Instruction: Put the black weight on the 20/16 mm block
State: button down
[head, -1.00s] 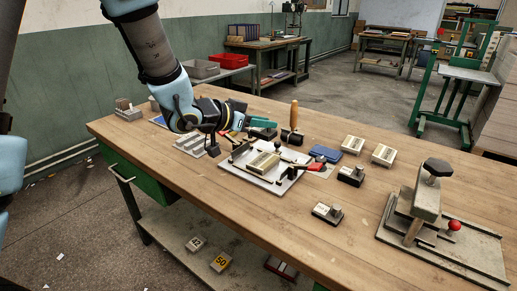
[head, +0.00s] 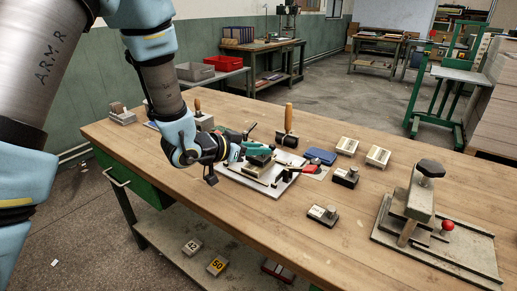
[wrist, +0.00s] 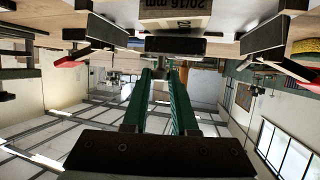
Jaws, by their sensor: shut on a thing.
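My gripper (head: 262,149), with green fingers, is low over the white plate (head: 232,170) on the bench. It is shut on the black weight (head: 261,159). In the wrist view the weight (wrist: 175,46) shows as a dark bar just beyond the green fingers (wrist: 165,85). The 20/16 mm block (wrist: 176,12) shows beside it at the top edge, its label upside down. In the head view the block (head: 252,165) is under the weight and partly hidden by it and the gripper. I cannot tell whether weight and block touch.
Red-handled clamps (head: 307,168) flank the plate. A wooden-handled tool (head: 288,122), a blue box (head: 320,155), two pale blocks (head: 347,146) and two more knobbed weights (head: 346,177) stand around it. A press (head: 424,200) is at the right.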

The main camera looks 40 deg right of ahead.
jog(key=shift+f, duration=0.3)
jog(key=c, duration=0.7)
grip_release()
